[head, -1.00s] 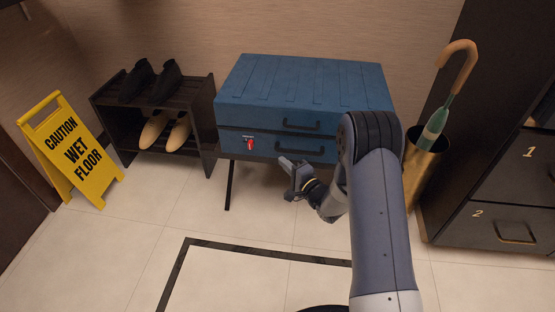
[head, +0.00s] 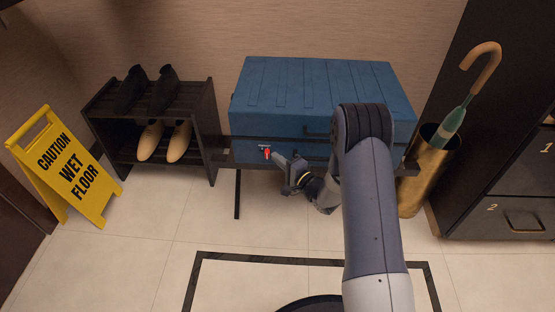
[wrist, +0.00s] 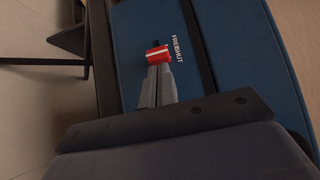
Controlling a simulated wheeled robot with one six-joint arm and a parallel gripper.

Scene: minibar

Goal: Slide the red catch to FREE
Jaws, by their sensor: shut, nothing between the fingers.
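The red catch (head: 266,153) is on the front of the blue case (head: 320,90), near its lower left corner. In the wrist view the red catch (wrist: 158,55) has a pale stripe and sits beside a label reading FREE and SHUT (wrist: 177,49). My gripper (head: 277,156) is just right of the catch in the head view. In the wrist view my gripper (wrist: 158,72) is shut and empty, its fingertips right at the catch. They look to be touching it or very close; I cannot tell which. The fingertips hide part of the slot.
The case rests on a dark stand (head: 238,195). A shoe rack (head: 208,140) and yellow wet-floor sign (head: 75,170) stand left. A brass umbrella holder (head: 425,175) and dark drawer cabinet (head: 500,190) stand right.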

